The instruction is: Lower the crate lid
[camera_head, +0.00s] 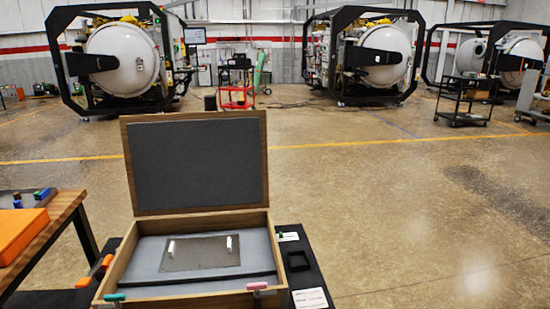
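The wooden crate (190,294) stands in the lower middle of the view, its front cut by the picture's bottom edge. Its lid (194,163) is open and stands up at the back edge, showing a dark grey foam lining in a wooden frame. Inside the crate, a flat grey plate (200,256) with two white upright pieces lies on lighter grey padding. A green-tipped piece (114,297) and a pink-tipped piece (257,286) sit at the crate's front edge. Neither of my grippers is in view.
A dark surface (315,266) under the crate holds a small black square frame (298,261) and white cards. A wooden table (65,207) with an orange object (20,232) stands at left. An orange piece (96,268) is left of the crate. Large furnaces stand far back; open floor lies between.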

